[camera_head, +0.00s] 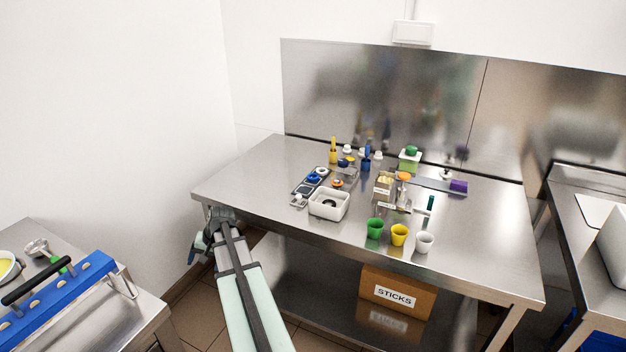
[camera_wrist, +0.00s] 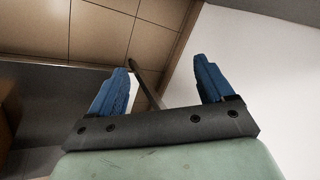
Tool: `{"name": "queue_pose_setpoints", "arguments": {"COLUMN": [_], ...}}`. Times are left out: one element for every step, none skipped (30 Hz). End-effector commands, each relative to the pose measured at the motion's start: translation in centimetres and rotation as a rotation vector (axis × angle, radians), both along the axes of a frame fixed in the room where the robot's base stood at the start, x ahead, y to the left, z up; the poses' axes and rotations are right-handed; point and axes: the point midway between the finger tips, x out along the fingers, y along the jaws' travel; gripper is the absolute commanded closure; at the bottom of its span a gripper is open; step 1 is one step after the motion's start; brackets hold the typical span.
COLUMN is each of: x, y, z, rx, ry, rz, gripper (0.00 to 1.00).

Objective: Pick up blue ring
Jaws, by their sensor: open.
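A small blue ring-like item (camera_head: 313,178) lies among small things on the left part of the steel table, by a dark device. It is too small for me to make out its exact shape. My gripper (camera_head: 199,245) is in front of the table's left front corner, below and to the left of the blue item and well apart from it. In the wrist view my gripper (camera_wrist: 163,75) has its two blue fingers spread with nothing between them. That view shows floor tiles and a white wall, not the blue item.
On the steel table (camera_head: 240,180), a white tub (camera_head: 329,204) stands right of the blue item. Green (camera_head: 375,228), yellow (camera_head: 399,235) and white (camera_head: 424,242) cups stand near the front edge. The table's left end is bare. A box of sticks (camera_head: 398,293) sits below.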

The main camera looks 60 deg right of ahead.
Motion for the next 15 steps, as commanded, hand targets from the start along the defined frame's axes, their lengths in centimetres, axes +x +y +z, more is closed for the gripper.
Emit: {"name": "queue_pose_setpoints", "arguments": {"x": [0.6, 0.8, 1.1, 1.2, 1.3, 1.3, 1.2, 1.0, 0.4, -0.1, -0.7, -1.7, -2.5, -3.4, -4.6], "y": [-1.7, -2.7, -4.2, -5.5, -7.1, -9.6, -11.8, -14.3, -17.5, -19.9, -22.4, -25.5, -27.8, -30.0, -32.8], "z": [2.0, 3.1, 4.6, 5.6, 6.7, 8.2, 9.3, 10.2, 11.2, 11.9, 12.6, 13.3, 13.9, 14.4, 15.1], "rx": [-0.003, -0.003, -0.008, -0.014, -0.024, -0.041, -0.061, -0.083, -0.115, -0.141, -0.169, -0.204, -0.229, -0.253, -0.285], "ry": [-0.028, -0.043, -0.060, -0.070, -0.078, -0.085, -0.085, -0.079, -0.066, -0.051, -0.035, -0.009, 0.012, 0.033, 0.062], "rz": [-0.035, -0.054, -0.080, -0.101, -0.120, -0.148, -0.168, -0.188, -0.210, -0.224, -0.238, -0.254, -0.266, -0.276, -0.288], "gripper": [0.19, 0.19, 0.19, 0.19, 0.19, 0.19, 0.19, 0.19, 0.19, 0.19, 0.19, 0.19, 0.19, 0.19, 0.19]}}
